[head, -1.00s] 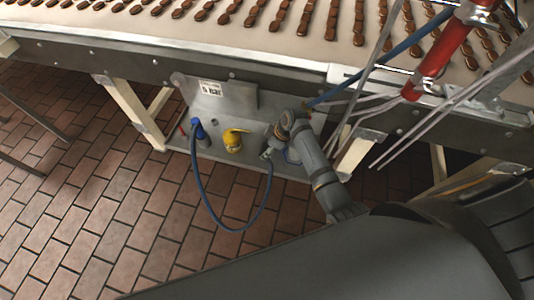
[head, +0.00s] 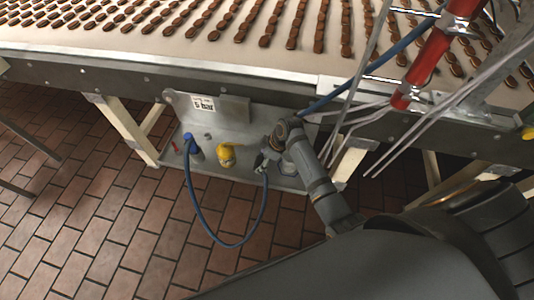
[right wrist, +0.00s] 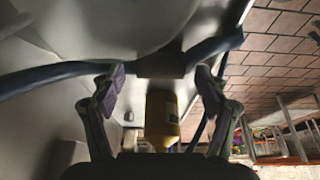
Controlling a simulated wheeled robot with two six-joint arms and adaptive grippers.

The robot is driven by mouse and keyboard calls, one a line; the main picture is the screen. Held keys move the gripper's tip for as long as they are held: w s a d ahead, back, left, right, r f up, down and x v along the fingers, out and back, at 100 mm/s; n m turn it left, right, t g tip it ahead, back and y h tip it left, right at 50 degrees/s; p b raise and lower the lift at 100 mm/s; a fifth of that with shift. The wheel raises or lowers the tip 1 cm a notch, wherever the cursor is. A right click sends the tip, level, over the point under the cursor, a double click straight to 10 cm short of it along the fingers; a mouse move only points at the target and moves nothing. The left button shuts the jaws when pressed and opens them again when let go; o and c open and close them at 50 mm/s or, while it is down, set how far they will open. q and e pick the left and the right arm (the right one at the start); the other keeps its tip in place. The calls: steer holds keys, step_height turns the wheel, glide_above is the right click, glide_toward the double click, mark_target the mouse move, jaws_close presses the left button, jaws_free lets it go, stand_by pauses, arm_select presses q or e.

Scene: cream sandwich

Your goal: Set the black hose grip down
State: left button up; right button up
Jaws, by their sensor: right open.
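The black hose grip (right wrist: 160,66) shows in the right wrist view as a dark block on the blue hose, between the fingertips of my right gripper (right wrist: 160,82). A gap shows on each side of it, so the fingers are open around it. In the head view my right gripper (head: 265,158) is over the grey metal shelf below the conveyor, at the end of the blue hose (head: 241,243). The grip itself is too small and dark to make out there. My left gripper is out of view.
A yellow fitting (head: 226,155) stands left of my right gripper, and a blue-topped fitting (head: 189,144) farther left. A plate labelled 5 bar (head: 204,103) is behind. The conveyor (head: 180,44) overhangs. Red and grey struts (head: 432,55) stand at right.

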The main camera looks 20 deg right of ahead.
steer(key=v, duration=1)
steer(key=shift+r+p, duration=0.15)
steer(key=shift+p, duration=0.25)
steer(key=shift+s+d, duration=0.1)
steer(key=shift+s, duration=0.1)
steer(key=s+d+r+m+t+h, duration=0.1)
steer(key=s+d+m+h, duration=0.1)
steer(key=s+m, duration=0.45)
steer(key=s+d+r+m+h, duration=0.15)
steer(key=s+m, duration=0.25)
steer(key=s, duration=0.6)
steer(key=s+d+f+g+p, duration=0.1)
steer(key=s+d+f, duration=0.1)
steer(key=f, duration=1.2)
steer(key=s+d+f, duration=0.1)
steer(key=d+f, duration=0.1)
steer(key=f, duration=1.2)
steer(key=s+f+g, duration=0.1)
steer(key=s+f, duration=1.3)
steer(key=s, duration=0.4)
steer(key=shift+d+h+p, duration=0.35)
steer(key=shift+d+h, duration=0.05)
steer(key=shift+h, duration=0.05)
steer(key=shift+s, duration=0.15)
